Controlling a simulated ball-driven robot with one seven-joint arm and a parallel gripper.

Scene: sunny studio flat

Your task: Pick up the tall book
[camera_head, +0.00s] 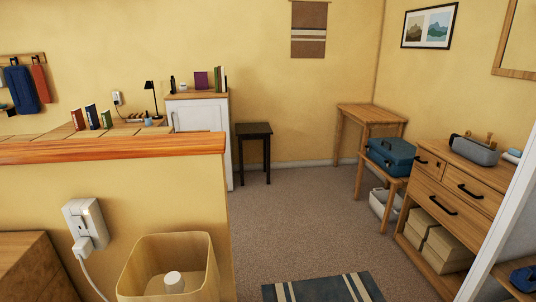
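Several books stand upright in two places, and I cannot tell for sure which one is the tall book. On the white cabinet (195,117) at the back stand a purple book (201,81), a thin dark upright item (172,85), and narrow upright books (223,79) at the right end. The narrow ones reach highest there. On the wooden surface behind the half wall stand a brown-red book (77,119), a dark book with a red edge (92,117) and a green book (106,119). My gripper is not in view.
A half wall with a wooden ledge (110,148) blocks the left. A wooden bin (135,278) stands before it. A dark stool (254,132) stands beside the cabinet. A dresser (440,200) and a blue case (390,154) are at right. Carpet between is free, with a striped rug (320,290).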

